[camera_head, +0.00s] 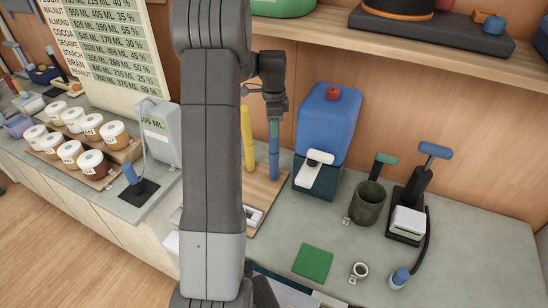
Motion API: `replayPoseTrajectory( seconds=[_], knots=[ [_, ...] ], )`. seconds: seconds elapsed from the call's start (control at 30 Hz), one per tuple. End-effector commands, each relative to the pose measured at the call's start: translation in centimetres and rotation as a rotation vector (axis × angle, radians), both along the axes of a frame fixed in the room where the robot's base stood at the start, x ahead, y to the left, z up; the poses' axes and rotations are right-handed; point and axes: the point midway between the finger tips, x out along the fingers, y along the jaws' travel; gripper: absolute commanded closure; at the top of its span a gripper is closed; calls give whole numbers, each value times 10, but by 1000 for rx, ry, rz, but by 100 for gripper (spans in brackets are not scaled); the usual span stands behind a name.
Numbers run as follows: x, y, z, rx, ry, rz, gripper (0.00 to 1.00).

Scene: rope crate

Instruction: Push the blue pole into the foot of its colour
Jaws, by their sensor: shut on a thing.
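My gripper (275,114) points down over the counter and is shut on the top of the blue pole (274,158). The blue pole hangs upright below the fingers, with a small greenish patch near its top. Its lower end is close over or on a wooden board (262,198); I cannot tell whether it touches. A yellow pole (248,140) stands nearly upright just left of the blue one. No blue foot can be made out; my arm covers part of the board.
A blue container (328,122) with a red knob stands close right of the blue pole. Further right are a dark green cup (369,202) and a black press-like device (410,205). A green square (313,262) lies in front. A wooden shelf (400,45) runs above.

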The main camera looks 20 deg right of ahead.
Motion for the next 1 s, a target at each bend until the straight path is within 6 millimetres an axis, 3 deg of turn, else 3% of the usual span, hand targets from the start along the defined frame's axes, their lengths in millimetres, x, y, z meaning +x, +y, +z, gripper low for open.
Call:
replayPoseTrajectory(
  seconds=[0.17, 0.2, 0.3, 0.67, 0.7, 0.73, 1.0],
  knots=[
    [0, 0, -1, 0, 1, 0, 99],
    [0, 0, -1, 0, 1, 0, 64],
    [0, 0, -1, 0, 1, 0, 45],
    [0, 0, -2, 2, 2, 0, 45],
    [0, 0, -2, 2, 2, 0, 53],
    [0, 0, -2, 2, 2, 0, 54],
    [0, 0, -2, 2, 2, 0, 54]
  ],
)
